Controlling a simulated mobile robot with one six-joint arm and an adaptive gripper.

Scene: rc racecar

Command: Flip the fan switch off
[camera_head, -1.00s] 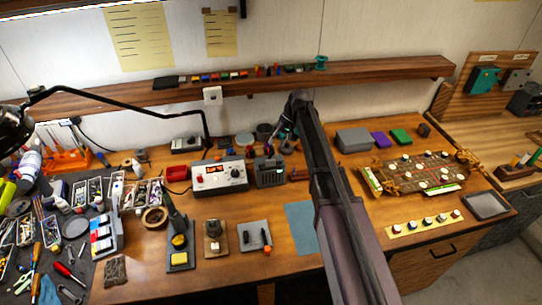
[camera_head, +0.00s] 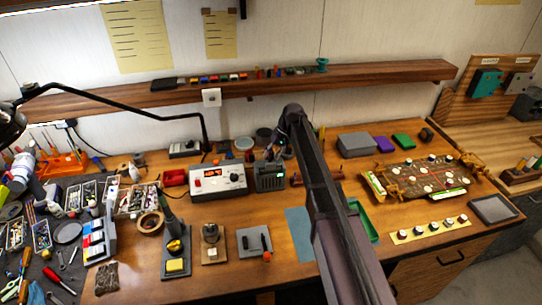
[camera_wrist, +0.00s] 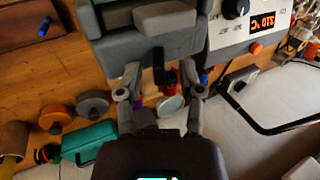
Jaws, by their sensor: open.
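The grey fan unit (camera_head: 270,177) stands on the wooden bench, just right of the white control box with a red display. In the wrist view the grey unit (camera_wrist: 110,55) fills the top middle, with a light grey block on its upper side. A small dark upright piece (camera_wrist: 158,66), possibly the switch, shows at its near edge; its position cannot be told. My gripper (camera_wrist: 160,93) is open, with its two fingers apart and nothing between them, close to that edge. In the head view my arm largely hides the gripper near the back of the unit.
The white control box (camera_head: 218,179) stands close beside the unit. A wall shelf (camera_head: 390,73) runs behind the bench. A green case (camera_wrist: 88,141) and round lidded containers (camera_wrist: 93,103) lie near my gripper. A lamp arm (camera_head: 120,102) reaches across the back left.

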